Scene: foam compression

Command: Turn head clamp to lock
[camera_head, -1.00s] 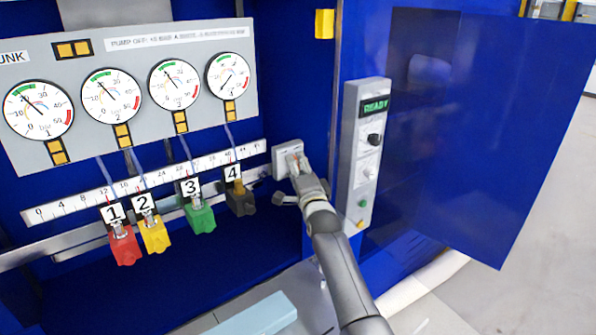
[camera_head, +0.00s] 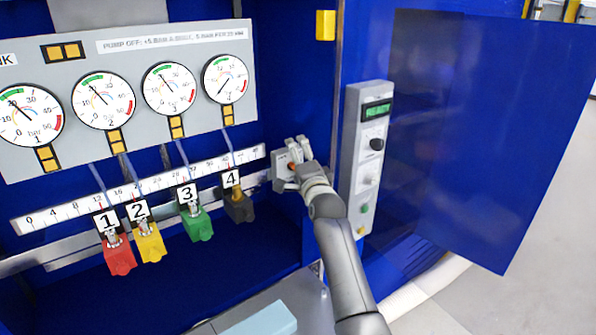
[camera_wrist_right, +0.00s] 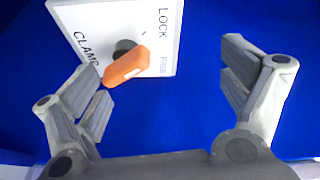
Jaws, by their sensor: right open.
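The head clamp is a white plate (camera_wrist_right: 95,25) marked LOCK, FREE and CLAMP in the right wrist view. An orange handle (camera_wrist_right: 127,67) sits on its dark round hub and slants up to the right. In the head view the plate (camera_head: 281,168) is on the blue cabinet's inner wall, partly hidden by my right gripper (camera_head: 297,152). In the wrist view the right gripper (camera_wrist_right: 165,88) is open and empty. The handle lies close to its left finger, in front of that finger's tip; contact cannot be told. My left gripper is not in view.
Several gauges (camera_head: 103,100) and a ruler rail (camera_head: 150,185) with numbered coloured clamps, such as the green one (camera_head: 198,224), are left of the gripper. A control box (camera_head: 366,160) reading READY stands close on the right, beside the open blue door (camera_head: 470,130).

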